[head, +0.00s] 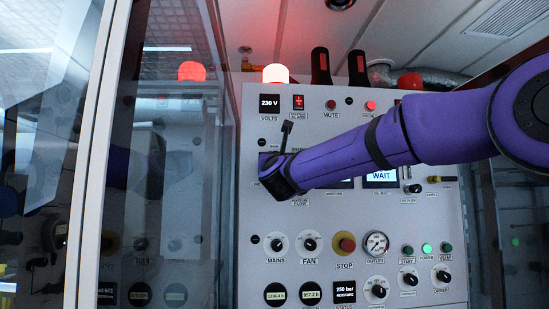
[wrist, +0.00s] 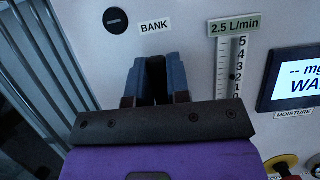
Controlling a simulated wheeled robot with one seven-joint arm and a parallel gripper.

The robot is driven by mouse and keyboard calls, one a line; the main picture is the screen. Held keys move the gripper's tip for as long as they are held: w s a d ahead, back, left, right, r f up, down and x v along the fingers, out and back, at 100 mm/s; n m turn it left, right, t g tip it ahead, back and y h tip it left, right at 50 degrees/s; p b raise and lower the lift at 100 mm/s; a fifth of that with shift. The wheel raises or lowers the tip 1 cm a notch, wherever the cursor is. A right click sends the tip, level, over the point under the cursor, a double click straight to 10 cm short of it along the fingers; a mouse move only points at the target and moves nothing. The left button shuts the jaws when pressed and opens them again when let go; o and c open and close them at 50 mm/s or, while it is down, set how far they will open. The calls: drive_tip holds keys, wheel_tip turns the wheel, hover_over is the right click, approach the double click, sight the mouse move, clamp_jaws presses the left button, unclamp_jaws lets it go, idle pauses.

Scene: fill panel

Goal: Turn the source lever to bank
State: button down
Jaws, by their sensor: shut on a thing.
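My gripper (head: 276,176) is up against the left part of the panel in the head view, covering the lever's mount. In the wrist view, my gripper's two blue-grey fingers (wrist: 156,62) are closed around a dark piece, which I take to be the source lever's handle (wrist: 157,84). The rest of the lever is hidden by the fingers and the gripper body. The BANK label (wrist: 154,26) is just above the fingertips. A small LINE label (head: 255,184) shows left of the gripper. The lever's exact angle cannot be told.
The grey panel (head: 350,222) carries knobs, a red stop button (head: 347,244) and a gauge (head: 376,243). A flow scale (wrist: 232,70) and a WAIT display (wrist: 294,78) are right of the fingers. Red lamps (head: 276,73) glow on top. A glass door (head: 165,180) stands at left.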

drive_tip(key=shift+r, duration=0.1)
drive_tip(key=c, duration=1.1)
unclamp_jaws()
drive_tip(key=shift+s, duration=0.15)
drive_tip(key=v, duration=1)
drive_tip(key=shift+s, duration=0.35)
